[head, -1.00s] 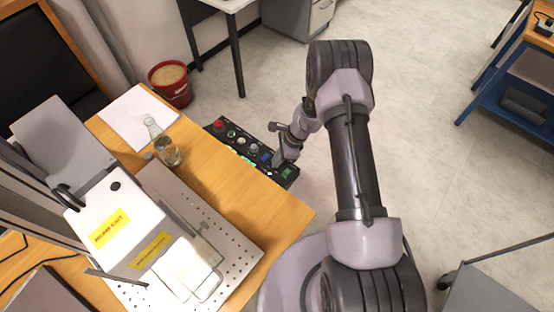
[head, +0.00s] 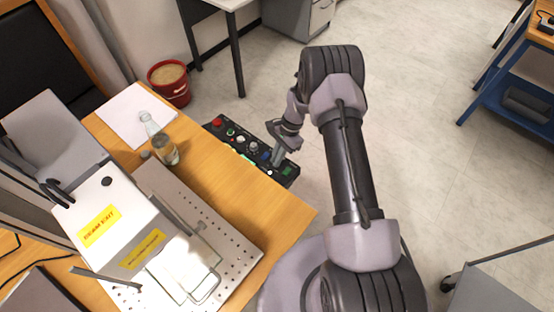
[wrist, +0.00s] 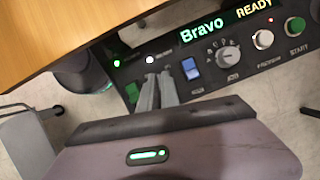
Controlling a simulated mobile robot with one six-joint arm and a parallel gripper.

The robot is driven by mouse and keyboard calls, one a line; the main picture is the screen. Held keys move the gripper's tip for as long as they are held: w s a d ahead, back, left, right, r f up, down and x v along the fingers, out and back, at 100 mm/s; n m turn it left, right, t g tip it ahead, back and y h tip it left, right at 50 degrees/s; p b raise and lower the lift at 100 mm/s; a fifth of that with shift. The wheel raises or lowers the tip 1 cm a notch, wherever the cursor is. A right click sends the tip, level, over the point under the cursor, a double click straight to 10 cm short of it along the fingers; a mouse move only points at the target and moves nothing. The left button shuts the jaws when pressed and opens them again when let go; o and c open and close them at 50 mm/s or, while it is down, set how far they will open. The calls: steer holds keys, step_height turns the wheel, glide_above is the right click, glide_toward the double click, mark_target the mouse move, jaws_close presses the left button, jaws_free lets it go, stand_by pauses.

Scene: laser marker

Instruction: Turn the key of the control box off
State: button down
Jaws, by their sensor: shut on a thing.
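The black control box (head: 262,166) is fixed along the front edge of the wooden table in the head view. Its panel (wrist: 212,78) fills the upper part of the wrist view, with a lit display (wrist: 225,25) reading "Bravo READY". My gripper (head: 277,160) is at the right part of the box, its fingers pointing down at the panel. In the wrist view my gripper (wrist: 157,92) has its two fingers close together, shut on the key between a green-lit part and a blue switch (wrist: 190,68). The key itself is hidden by the fingers, so its angle cannot be told.
A rotary knob (wrist: 229,55), a white button (wrist: 263,39) and a green button (wrist: 295,26) sit along the panel. A glass bottle (head: 163,150) and paper (head: 130,115) are on the table. A red bucket (head: 170,82) stands on the floor.

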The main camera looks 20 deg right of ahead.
steer(key=n+b, duration=0.1)
steer(key=n, duration=0.1)
steer(key=n+g+h+b, duration=0.1)
steer(key=n, duration=0.2)
steer(key=shift+w+a+n+g, duration=0.1)
steer(key=shift+n+g, duration=0.2)
steer(key=n+g+h, duration=0.1)
steer(key=n+h, duration=0.1)
steer(key=n, duration=0.3)
steer(key=shift+a+b, duration=0.1)
steer(key=shift+b, duration=0.2)
steer(key=shift+n+h, duration=0.3)
steer(key=shift+n, duration=0.1)
steer(key=c, duration=1.6)
jaws_free()
steer(key=p+v, duration=0.5)
steer(key=v, duration=1.2)
steer(key=shift+r, duration=0.25)
